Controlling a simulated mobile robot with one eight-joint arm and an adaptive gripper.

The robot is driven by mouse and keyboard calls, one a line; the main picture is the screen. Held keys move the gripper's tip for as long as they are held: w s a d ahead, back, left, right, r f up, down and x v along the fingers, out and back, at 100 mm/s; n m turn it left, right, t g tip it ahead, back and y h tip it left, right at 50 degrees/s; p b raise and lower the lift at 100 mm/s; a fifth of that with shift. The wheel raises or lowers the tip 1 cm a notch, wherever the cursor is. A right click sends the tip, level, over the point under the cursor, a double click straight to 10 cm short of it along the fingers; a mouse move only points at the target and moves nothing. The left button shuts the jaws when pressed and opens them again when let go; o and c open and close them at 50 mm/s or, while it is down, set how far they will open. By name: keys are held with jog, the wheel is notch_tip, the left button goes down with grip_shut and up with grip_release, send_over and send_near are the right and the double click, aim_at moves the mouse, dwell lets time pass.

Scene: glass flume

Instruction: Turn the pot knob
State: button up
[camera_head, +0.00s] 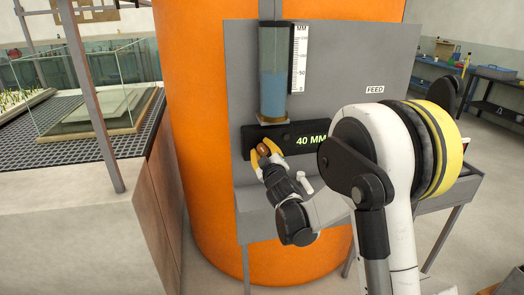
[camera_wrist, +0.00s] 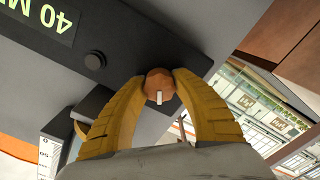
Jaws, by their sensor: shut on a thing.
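The pot knob (camera_wrist: 158,82) is a small brown faceted knob with a white pointer mark, on the front of a dark control box (camera_wrist: 115,48). In the head view the knob (camera_head: 263,149) sits at the left end of the box (camera_head: 299,133), which reads "40 MM" in green. My gripper (camera_wrist: 158,90) has its two yellow fingers closed around the knob, one on each side. It also shows in the head view (camera_head: 262,152), reaching the box from below. The knob's base is partly hidden by the fingers.
A clear tube (camera_head: 273,75) with blue liquid and a millimetre scale (camera_head: 299,60) stands just above the box. A grey panel (camera_head: 345,60) with a "FEED" label is behind it, before a large orange tank (camera_head: 190,130). A glass-sided flume bench (camera_head: 80,170) stands at left.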

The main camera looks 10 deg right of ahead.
jog(key=n, duration=0.6)
jog(key=shift+b, duration=0.4)
jog(key=shift+n, duration=0.3)
jog(key=o, duration=1.2)
jog(key=shift+f, duration=0.1)
jog(key=s, duration=1.2)
